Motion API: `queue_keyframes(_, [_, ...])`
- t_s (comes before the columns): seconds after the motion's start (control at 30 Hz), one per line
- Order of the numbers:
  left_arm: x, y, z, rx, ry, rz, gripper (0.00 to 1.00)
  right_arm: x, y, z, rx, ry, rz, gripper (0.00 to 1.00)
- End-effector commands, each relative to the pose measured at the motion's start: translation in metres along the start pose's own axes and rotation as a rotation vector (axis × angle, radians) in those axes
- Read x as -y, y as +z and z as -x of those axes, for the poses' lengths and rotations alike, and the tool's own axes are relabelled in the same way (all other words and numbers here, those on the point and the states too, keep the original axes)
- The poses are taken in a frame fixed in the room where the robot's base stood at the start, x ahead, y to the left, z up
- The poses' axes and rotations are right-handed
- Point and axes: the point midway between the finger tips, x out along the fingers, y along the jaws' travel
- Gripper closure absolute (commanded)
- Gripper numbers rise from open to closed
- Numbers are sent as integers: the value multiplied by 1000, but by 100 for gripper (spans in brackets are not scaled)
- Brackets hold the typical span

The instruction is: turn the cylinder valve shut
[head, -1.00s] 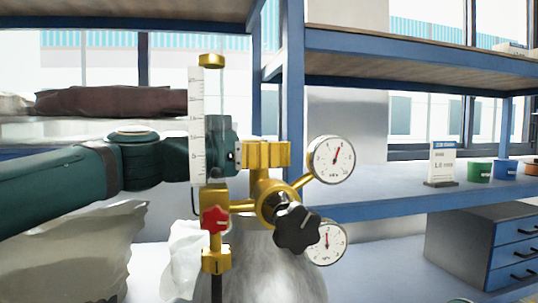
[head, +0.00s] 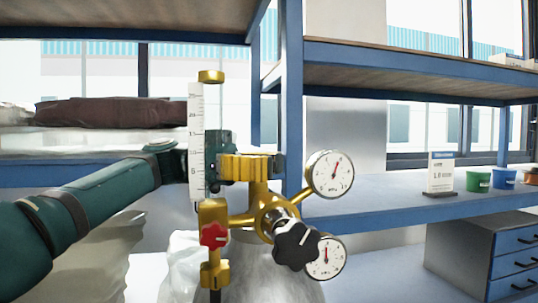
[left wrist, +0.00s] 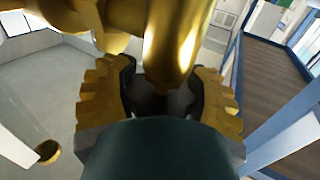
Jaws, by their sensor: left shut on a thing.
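In the left wrist view, the dark fingers of the left gripper (left wrist: 165,75) flank a shiny gold post (left wrist: 178,45), and ribbed gold edges show on both sides. My right gripper is not in view.
A scaled flow tube (head: 197,140) stands close before my gripper. A red knob (head: 213,235), a black star knob (head: 296,246), an upper gauge (head: 330,174) and a lower gauge (head: 326,257) crowd the valve. A blue shelf (head: 400,205) stands behind at right.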

Motion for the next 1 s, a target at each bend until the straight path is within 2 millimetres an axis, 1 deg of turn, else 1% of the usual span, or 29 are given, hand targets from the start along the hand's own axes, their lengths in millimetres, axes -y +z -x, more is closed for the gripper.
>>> queue_keyframes(0.03, [1,1,0,2,24,6,83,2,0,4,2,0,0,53])
queue_keyframes(0.23, [0,1,0,1,83,4,83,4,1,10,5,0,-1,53])
queue_keyframes(0.77, [-2,2,-1,2,104,3,83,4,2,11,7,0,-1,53])
queue_keyframes(0.8, [-2,2,-1,3,104,3,34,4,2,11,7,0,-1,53])
queue_keyframes(0.87, [-2,2,-1,3,104,2,13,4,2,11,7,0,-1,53])
queue_keyframes(0.9, [-2,2,-1,2,104,2,9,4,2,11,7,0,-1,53])
queue_keyframes(1.0, [-2,2,-1,2,104,2,9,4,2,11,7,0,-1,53])
